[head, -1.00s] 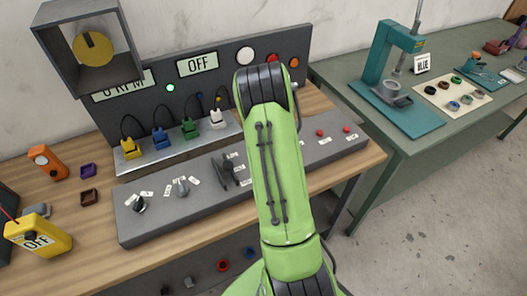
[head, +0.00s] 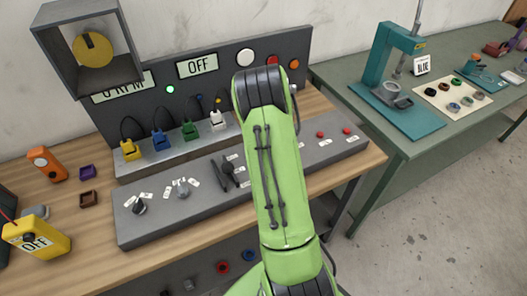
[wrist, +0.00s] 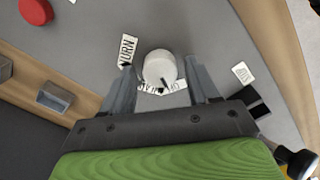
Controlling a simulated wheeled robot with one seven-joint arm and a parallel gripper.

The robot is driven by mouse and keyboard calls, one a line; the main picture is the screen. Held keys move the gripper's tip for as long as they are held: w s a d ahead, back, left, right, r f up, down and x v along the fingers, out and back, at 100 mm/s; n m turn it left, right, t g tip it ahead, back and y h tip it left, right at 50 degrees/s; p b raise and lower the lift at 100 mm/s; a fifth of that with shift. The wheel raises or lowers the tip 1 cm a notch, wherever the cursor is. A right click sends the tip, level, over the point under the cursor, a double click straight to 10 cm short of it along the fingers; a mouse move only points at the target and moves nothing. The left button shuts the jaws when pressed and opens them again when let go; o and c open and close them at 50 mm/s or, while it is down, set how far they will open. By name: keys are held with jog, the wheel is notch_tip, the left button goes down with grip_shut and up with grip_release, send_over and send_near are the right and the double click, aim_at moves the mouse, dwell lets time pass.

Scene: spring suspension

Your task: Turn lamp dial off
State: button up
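A round, pale dial (wrist: 159,68) stands on the grey panel in the wrist view, with small labels around it; one reads "TURN" and another seems to read "OFF". It appears to be the lamp dial. My gripper (wrist: 160,92) is open, with one grey finger on each side of the dial. I cannot tell whether either finger touches it. In the head view my green arm covers this part of the panel, so the dial and the gripper's fingertips are hidden there.
The grey control panel (head: 125,228) carries a black knob (head: 139,206), a grey knob (head: 182,190) and dark levers (head: 227,172) left of my arm. Red buttons (head: 320,134) are to the right. A display (head: 198,66) reads "OFF". A black ball-ended lever (wrist: 299,162) is near the gripper.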

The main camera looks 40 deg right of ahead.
jog(key=shift+o, duration=0.2)
notch_tip(320, 180, up, 16)
jog(key=p, duration=0.1)
jog(key=shift+f+p, duration=0.15)
jog(key=shift+p, duration=0.25)
jog(key=s+a+r+m+t, duration=0.25)
jog(key=a+r, duration=0.35)
jog(key=a, duration=0.3)
jog(key=s+a+r+m+t, duration=0.1)
jog(key=s+a+r, duration=0.35)
jog(key=a, duration=0.45)
jog(key=s+a+m+t, duration=0.1)
jog(key=s+a+m, duration=0.1)
jog(key=s+a, duration=0.2)
jog(key=s+a+f+m+t, duration=0.1)
jog(key=s+a, duration=0.3)
jog(key=s, duration=0.5)
jog(key=shift+f+m, duration=0.2)
jog(key=shift+m, duration=0.25)
